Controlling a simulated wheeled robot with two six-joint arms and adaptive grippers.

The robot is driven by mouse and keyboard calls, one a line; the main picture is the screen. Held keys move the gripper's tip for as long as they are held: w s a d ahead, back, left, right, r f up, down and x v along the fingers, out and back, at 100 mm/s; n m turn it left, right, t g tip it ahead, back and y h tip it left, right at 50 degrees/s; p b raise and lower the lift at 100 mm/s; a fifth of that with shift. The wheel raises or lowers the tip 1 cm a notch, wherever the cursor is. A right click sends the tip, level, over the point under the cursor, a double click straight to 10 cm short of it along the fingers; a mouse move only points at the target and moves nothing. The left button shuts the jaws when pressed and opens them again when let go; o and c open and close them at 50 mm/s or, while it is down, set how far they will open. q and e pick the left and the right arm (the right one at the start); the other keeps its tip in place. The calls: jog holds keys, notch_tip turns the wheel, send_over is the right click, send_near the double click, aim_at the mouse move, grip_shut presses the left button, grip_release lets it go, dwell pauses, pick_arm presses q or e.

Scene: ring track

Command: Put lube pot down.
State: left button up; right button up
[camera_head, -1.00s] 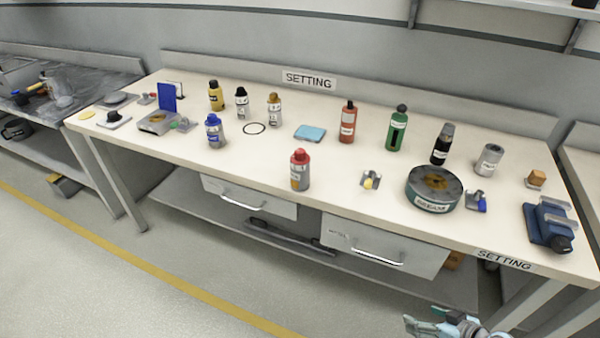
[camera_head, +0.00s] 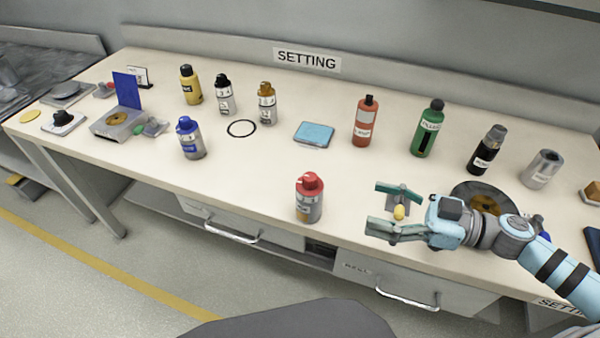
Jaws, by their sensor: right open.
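My right gripper (camera_head: 385,208) reaches in from the right over the front of the bench, its two fingers apart and pointing left. A small yellow-tipped item (camera_head: 399,212) shows between the fingers, which do not visibly close on it. I read no label as lube pot, so I cannot tell which container it is. A red-capped grey bottle (camera_head: 309,199) stands upright at the front edge, left of the gripper and apart from it. My left gripper is out of view.
The bench (camera_head: 250,170) holds a blue-capped bottle (camera_head: 191,140), a yellow bottle (camera_head: 191,86), a red bottle (camera_head: 365,122), a green bottle (camera_head: 428,130), a black bottle (camera_head: 487,152), a grey can (camera_head: 542,169) and a blue pad (camera_head: 314,134). Bare surface lies around the red-capped bottle.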

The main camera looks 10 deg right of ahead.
aim_at(310, 186)
jog(key=shift+b+x, duration=0.95)
jog(key=shift+b, duration=0.2)
jog(key=x, duration=1.2)
jog(key=shift+w+r, duration=0.25)
jog(key=shift+w+a+f, duration=0.1)
jog(key=shift+a, duration=0.1)
jog(key=shift+d, duration=0.1)
jog(key=c, duration=1.4)
